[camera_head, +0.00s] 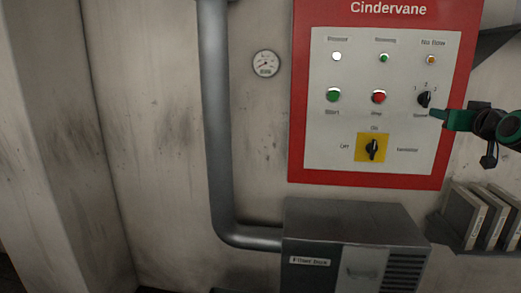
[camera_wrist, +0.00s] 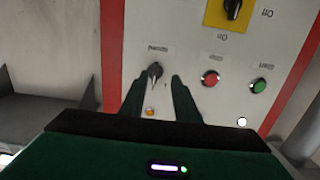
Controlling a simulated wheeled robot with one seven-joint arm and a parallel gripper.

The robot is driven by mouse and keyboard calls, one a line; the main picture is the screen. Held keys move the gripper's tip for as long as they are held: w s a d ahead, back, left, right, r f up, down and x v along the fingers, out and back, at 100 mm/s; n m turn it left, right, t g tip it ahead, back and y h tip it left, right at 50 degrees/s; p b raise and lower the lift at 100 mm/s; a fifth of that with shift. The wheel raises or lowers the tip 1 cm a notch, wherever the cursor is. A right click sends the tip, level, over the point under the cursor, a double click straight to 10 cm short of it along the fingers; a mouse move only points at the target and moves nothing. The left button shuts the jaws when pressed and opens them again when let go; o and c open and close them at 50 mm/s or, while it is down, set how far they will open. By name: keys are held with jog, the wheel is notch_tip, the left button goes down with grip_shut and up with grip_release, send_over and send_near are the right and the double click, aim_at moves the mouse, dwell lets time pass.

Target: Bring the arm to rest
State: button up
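My gripper (camera_head: 438,114) is at the right of the head view, in front of the red-framed control panel (camera_head: 320,125), close to the black selector knob (camera_head: 424,99) marked 1, 2, 3. In the wrist view, which sees the panel upside down, the two dark fingers of my gripper (camera_wrist: 157,78) stand apart. The selector knob (camera_wrist: 154,72) shows in the gap near their tips. The fingers do not appear closed on it, and I cannot tell whether they touch it. Part of my arm runs out of the head view at the right edge.
The panel has a green start button (camera_head: 333,95), a red stop button (camera_head: 379,97), a yellow-backed switch (camera_head: 372,148) and lamps. Below are a grey filter box (camera_head: 345,235) and a rack of binders (camera_head: 485,220). A pipe (camera_head: 216,120) and gauge (camera_head: 265,63) are left.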

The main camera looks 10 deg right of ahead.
jog(key=s+a+f+g+y, duration=0.1)
jog(key=s+a+f+g, duration=0.15)
jog(key=f, duration=0.35)
jog(key=s+a+f+g+y, duration=0.1)
jog(key=s+a+f+g, duration=0.1)
jog(key=a+f+g, duration=0.3)
jog(key=s+a+f+m+g+y, duration=0.1)
jog(key=s+a+f+g, duration=0.2)
jog(key=s+f, duration=0.3)
jog(key=s+a+f+m+g+y, duration=0.1)
jog(key=s+a+f+g, duration=0.2)
jog(key=s, duration=0.9)
jog(key=s+a+f+m+g+y, duration=0.1)
jog(key=s+a+f+g, duration=0.2)
jog(key=s+a+f, duration=0.3)
jog(key=s+f, duration=0.3)
jog(key=f, duration=0.1)
jog(key=shift+s+f, duration=0.25)
jog(key=shift+s, duration=0.15)
jog(key=shift+w+f+g, duration=0.25)
jog(key=shift+w, duration=0.4)
